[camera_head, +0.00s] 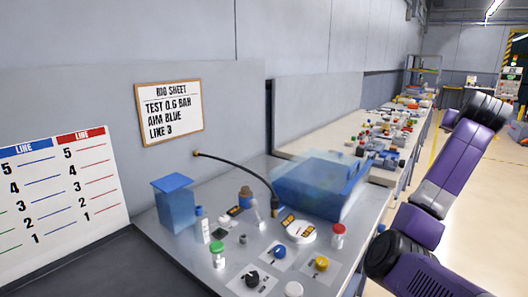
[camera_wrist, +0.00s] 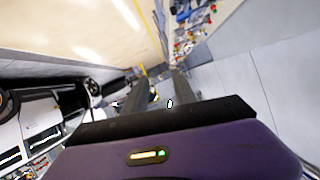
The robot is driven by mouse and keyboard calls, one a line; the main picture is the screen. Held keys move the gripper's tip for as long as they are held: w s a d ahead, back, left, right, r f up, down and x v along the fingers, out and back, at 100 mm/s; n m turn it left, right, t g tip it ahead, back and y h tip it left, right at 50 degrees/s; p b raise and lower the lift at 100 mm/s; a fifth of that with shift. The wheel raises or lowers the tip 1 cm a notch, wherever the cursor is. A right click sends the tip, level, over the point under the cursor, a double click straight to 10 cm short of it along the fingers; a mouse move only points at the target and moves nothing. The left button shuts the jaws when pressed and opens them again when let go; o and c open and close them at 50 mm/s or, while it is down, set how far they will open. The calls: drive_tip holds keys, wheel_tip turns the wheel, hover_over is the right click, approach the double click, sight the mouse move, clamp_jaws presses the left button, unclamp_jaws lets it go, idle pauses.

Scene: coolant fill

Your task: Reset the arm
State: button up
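My arm rises in purple and black links at the right of the head view, beside the bench, and its gripper cannot be made out there. In the wrist view my gripper (camera_wrist: 157,88) shows two dark fingers standing apart, with nothing seen held between them. The bench (camera_head: 345,268) carries a clear blue bin (camera_head: 322,186), a blue box (camera_head: 175,207), a green-capped bottle (camera_head: 218,256), a red-capped jar (camera_head: 338,237) and several small parts. My gripper touches none of them that I can see.
A sign (camera_head: 170,110) reads "BIO SHEET, TEST 0.6 BAR, AIM BLUE, LIKE 3". A line chart (camera_head: 60,187) stands at the left. A cluttered bench (camera_head: 330,148) runs behind. Open floor (camera_head: 470,215) lies at the right.

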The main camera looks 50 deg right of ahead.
wheel_tip(320, 180, up, 7)
drive_tip(key=s+h, duration=0.2)
drive_tip(key=h, duration=0.2)
drive_tip(key=w+a+f+n+t+h, duration=0.1)
drive_tip(key=w+a+f+n+t, duration=0.2)
drive_tip(key=w+a+f, duration=0.35)
drive_tip(key=w+a+f+n+t+h, duration=0.1)
drive_tip(key=w+a+f+n+t, duration=0.25)
drive_tip(key=w+a, duration=0.55)
drive_tip(key=w+a+f+n+t+y, duration=0.2)
drive_tip(key=a+f+n+t, duration=0.15)
drive_tip(key=a+f, duration=0.45)
drive_tip(key=w+a+f+n+t+y, duration=0.2)
drive_tip(key=a+f+t+y, duration=0.15)
drive_tip(key=a, duration=0.85)
drive_tip(key=s+a+f+n+t+y, duration=0.25)
drive_tip(key=a+f+y, duration=0.2)
drive_tip(key=a, duration=0.55)
drive_tip(key=s+a+f+n+t+y, duration=0.1)
drive_tip(key=s+a+f+n+y, duration=0.3)
drive_tip(key=a, duration=0.7)
drive_tip(key=s+a+f+g+y, duration=0.4)
drive_tip(key=s+a+f, duration=0.5)
drive_tip(key=s+a, duration=0.5)
drive_tip(key=shift+s+a+f+y, duration=0.15)
drive_tip(key=shift+a+f+y, duration=0.1)
drive_tip(key=shift+y, duration=0.45)
